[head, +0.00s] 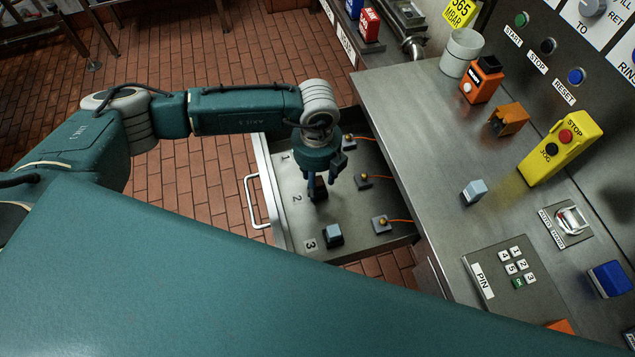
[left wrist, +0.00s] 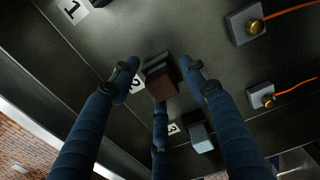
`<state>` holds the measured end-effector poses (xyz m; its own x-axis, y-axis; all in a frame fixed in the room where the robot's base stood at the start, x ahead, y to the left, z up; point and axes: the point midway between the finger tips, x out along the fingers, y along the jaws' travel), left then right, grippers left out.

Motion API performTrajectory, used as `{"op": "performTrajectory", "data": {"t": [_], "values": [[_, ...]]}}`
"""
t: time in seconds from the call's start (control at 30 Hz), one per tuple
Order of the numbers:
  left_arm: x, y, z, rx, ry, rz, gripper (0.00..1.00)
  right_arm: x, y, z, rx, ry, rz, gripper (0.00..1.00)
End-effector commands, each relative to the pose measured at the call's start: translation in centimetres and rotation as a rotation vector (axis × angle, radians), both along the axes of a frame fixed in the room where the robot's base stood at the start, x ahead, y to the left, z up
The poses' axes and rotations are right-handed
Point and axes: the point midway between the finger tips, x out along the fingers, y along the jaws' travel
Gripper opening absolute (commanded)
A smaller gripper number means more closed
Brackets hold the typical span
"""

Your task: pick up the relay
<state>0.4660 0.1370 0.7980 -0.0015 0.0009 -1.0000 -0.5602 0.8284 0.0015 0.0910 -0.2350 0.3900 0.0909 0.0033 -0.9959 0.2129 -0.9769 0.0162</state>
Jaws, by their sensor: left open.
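My left gripper (head: 322,186) reaches down into an open metal drawer (head: 290,198) and is open. In the left wrist view its three fingers (left wrist: 162,85) spread around a small dark brown block on a black base (left wrist: 158,76), beside label 2. In the head view this block (head: 318,188) is mostly hidden by the fingers. A similar block with a pale blue-grey top (head: 333,233) sits beside label 3; it also shows in the left wrist view (left wrist: 201,137). Either block may be the relay; I cannot tell which. My right gripper is not in view.
Along the drawer's right side sit several grey plates with brass knobs and orange wires (head: 381,224). The steel counter (head: 420,150) beside it holds another pale cube (head: 474,191), orange boxes (head: 482,80) and a yellow stop/jog box (head: 560,148).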

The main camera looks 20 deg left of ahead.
Motion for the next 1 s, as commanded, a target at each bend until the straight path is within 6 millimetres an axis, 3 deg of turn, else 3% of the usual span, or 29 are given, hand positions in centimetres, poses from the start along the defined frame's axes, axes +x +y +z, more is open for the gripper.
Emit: {"op": "performTrajectory", "data": {"t": [0.17,0.4,0.77,1.0], "values": [[0.0,0.0,-0.1,-0.001,-0.001,-0.001,0.45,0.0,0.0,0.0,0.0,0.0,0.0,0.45],[0.1,0.0,0.0,-0.001,-0.003,0.0,0.02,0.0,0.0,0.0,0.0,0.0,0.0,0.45],[0.4,0.1,0.2,0.001,-0.008,0.002,0.01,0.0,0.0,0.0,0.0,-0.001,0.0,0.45],[0.6,0.1,2.2,-0.001,-0.015,0.003,0.02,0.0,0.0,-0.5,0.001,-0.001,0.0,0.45]]}}
